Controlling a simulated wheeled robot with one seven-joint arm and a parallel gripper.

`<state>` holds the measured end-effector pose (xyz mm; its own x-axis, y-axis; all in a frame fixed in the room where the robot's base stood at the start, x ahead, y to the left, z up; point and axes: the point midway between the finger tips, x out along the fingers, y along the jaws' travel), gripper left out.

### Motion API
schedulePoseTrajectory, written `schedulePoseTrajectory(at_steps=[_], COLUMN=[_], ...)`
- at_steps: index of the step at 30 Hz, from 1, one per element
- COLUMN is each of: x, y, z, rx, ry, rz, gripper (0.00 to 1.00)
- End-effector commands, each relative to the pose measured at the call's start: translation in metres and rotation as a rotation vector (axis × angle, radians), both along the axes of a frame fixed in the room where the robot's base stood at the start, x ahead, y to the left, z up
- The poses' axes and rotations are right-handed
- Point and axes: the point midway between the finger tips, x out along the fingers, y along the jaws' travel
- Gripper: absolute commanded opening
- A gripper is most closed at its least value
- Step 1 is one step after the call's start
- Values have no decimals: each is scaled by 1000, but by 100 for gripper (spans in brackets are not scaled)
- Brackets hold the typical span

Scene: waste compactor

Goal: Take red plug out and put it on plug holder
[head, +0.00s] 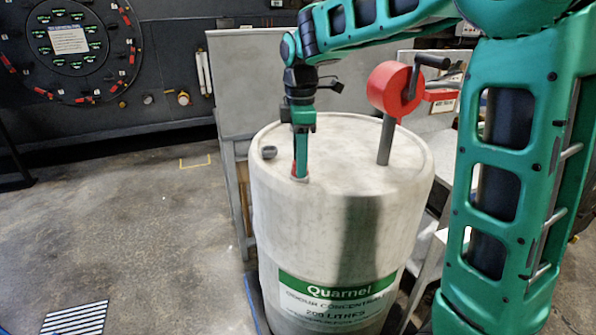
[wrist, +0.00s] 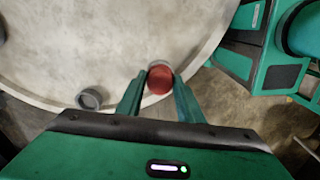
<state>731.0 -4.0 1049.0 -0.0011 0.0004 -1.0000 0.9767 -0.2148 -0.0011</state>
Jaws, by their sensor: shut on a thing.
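The red plug (wrist: 159,82) is between the two fingertips of my gripper (wrist: 160,88) in the wrist view, with a grey rim behind it. In the head view my gripper (head: 300,168) points straight down at the front left of the barrel top, shut on the plug. Only slivers of red show at the fingertips there. I cannot tell whether the plug is seated in its opening or lifted slightly. A small grey round cup (head: 268,152), possibly the plug holder, stands on the barrel top left of my gripper; it also shows in the wrist view (wrist: 90,98).
The white barrel (head: 330,230) has a green Quarnel label. A red hand pump (head: 390,90) with a dark crank rises from its top, right of my gripper. A grey panel (head: 250,85) stands behind. Between cup and gripper the barrel top is clear.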

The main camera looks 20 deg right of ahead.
Motion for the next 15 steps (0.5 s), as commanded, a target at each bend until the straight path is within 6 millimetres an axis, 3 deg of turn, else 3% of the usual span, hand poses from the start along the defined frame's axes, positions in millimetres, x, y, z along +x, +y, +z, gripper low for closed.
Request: schedulePoseTrajectory(at_steps=[8, 15], x=[0, 0], y=[1, 1], z=[0, 0], rx=[1, 1], ry=[0, 0], rz=[26, 275], gripper=[7, 7])
